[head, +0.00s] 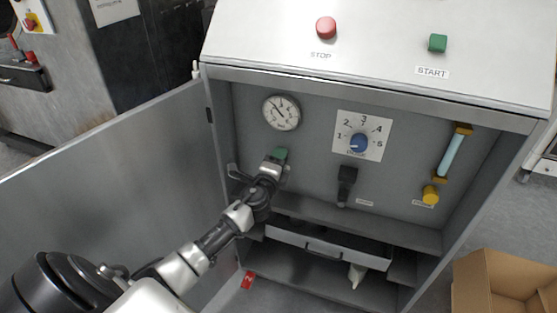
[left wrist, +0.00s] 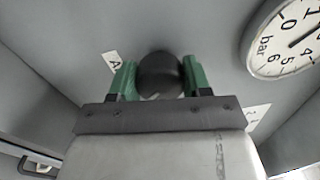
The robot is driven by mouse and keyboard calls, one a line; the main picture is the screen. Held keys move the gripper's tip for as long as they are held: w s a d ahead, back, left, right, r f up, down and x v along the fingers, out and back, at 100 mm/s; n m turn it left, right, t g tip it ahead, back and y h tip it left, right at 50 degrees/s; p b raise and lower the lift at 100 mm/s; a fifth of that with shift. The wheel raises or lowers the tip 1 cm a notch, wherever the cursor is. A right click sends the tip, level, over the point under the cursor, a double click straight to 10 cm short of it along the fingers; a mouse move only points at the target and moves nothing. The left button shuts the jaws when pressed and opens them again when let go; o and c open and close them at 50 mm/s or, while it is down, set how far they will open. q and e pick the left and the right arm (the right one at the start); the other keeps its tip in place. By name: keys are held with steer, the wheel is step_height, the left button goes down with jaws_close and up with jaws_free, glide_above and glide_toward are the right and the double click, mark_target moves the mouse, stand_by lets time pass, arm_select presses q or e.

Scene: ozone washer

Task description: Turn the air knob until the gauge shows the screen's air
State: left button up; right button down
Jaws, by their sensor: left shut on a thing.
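The air knob (left wrist: 160,75) is a dark round knob on the cabinet's back panel, with part of a label beside it in the left wrist view. My left gripper (head: 279,156) has green fingertips, which sit on both sides of the knob in the left wrist view (left wrist: 160,80), shut on it. In the head view the gripper hides the knob. The round white gauge (head: 281,112) is just above the gripper; its right part is cut off in the left wrist view (left wrist: 288,38), where "bar" shows. The exact needle reading is too small to tell. No screen is in view.
A blue knob (head: 359,143) on a 1–5 dial, a black lever (head: 346,186) and a yellow knob (head: 430,195) below a tube are to the right. A drawer (head: 325,246) is below. The open door (head: 110,165) stands left. A cardboard box (head: 470,290) is at lower right.

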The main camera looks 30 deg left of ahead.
arm_select(q)
steer(key=m, duration=0.4)
steer(key=shift+f+p, duration=0.1)
steer(key=shift+p, duration=0.2)
arm_select(e)
steer(key=s+f, duration=0.2)
steer(key=shift+s+d, duration=0.1)
steer(key=shift+s, duration=0.25)
arm_select(q)
steer(key=shift+m, duration=0.3)
arm_select(e)
steer(key=shift+w, duration=0.15)
arm_select(q)
steer(key=o, duration=0.9)
steer(key=shift+s, duration=0.1)
